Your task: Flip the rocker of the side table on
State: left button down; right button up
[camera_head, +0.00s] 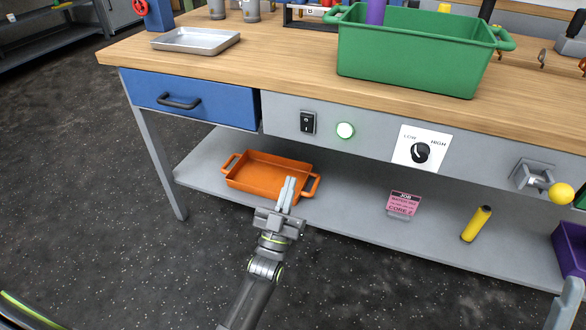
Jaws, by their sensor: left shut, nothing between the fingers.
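The black rocker switch (307,122) is set in the grey front panel of the side table (375,122), right of the blue drawer. Its exact tilt is too small to tell. A grey part at the lower right edge (568,302) looks like a piece of my right gripper, mostly cut off.
A blue drawer (190,97) with a dark handle is left of the rocker. A LOW/HIGH knob (420,152) and a yellow-balled lever (560,193) are to its right. An orange tray (250,176) on the lower shelf lies behind my left gripper. A green bin (410,55) stands on top.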

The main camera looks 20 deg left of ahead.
pick_arm(q)
jog(key=shift+s+f, duration=0.6)
jog(key=shift+f, duration=0.25)
